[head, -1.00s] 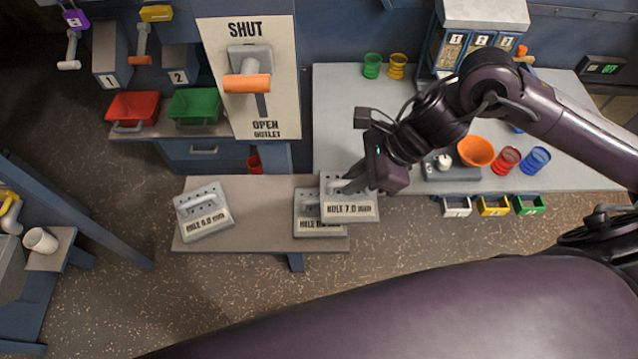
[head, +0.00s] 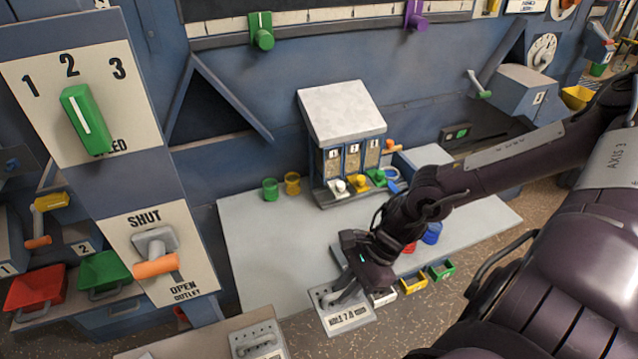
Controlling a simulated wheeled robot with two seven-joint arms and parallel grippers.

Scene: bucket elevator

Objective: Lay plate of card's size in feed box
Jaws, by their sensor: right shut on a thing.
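My right gripper (head: 352,289) is shut on the handle of a grey plate (head: 345,319), whose white label reads HOLE 7.0. It holds the plate in the air by the front edge of the long grey bench. A sliver of another plate may show farther left. I cannot tell which thing is the feed box, and no card is readable. My left gripper is not in view.
The small table (head: 190,347) is at the bottom. A SHUT/OPEN outlet lever (head: 157,263) and a green selector (head: 87,120) are at left.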

